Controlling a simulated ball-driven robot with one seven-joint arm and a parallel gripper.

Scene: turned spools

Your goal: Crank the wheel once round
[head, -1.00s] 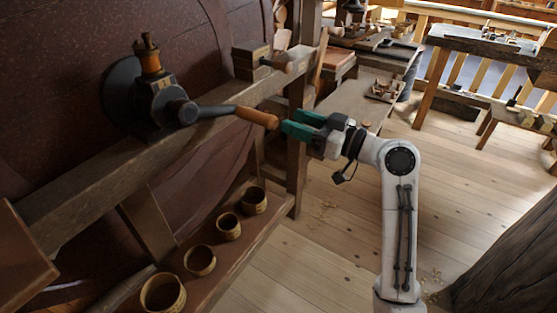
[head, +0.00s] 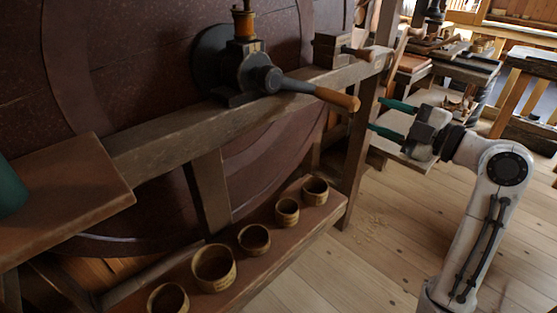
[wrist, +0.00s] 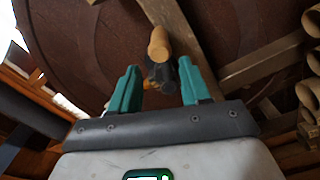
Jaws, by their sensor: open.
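The crank has a dark metal arm (head: 292,84) and an orange-brown wooden handle (head: 338,99). It points right from a dark hub (head: 259,74) on a wooden beam. A dark round wheel (head: 212,58) stands behind the hub. My gripper (head: 376,114) is open and empty just right of the handle's tip, with a small gap between them. In the wrist view the handle (wrist: 159,44) shows end-on, ahead of and between my open fingers (wrist: 157,68). Part of the hub is hidden behind the handle there.
The beam (head: 165,133) runs below the crank, with a wooden block (head: 331,48) on it. Several wooden cups (head: 213,268) stand on a low shelf. Floor (head: 400,215) is clear around my arm.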

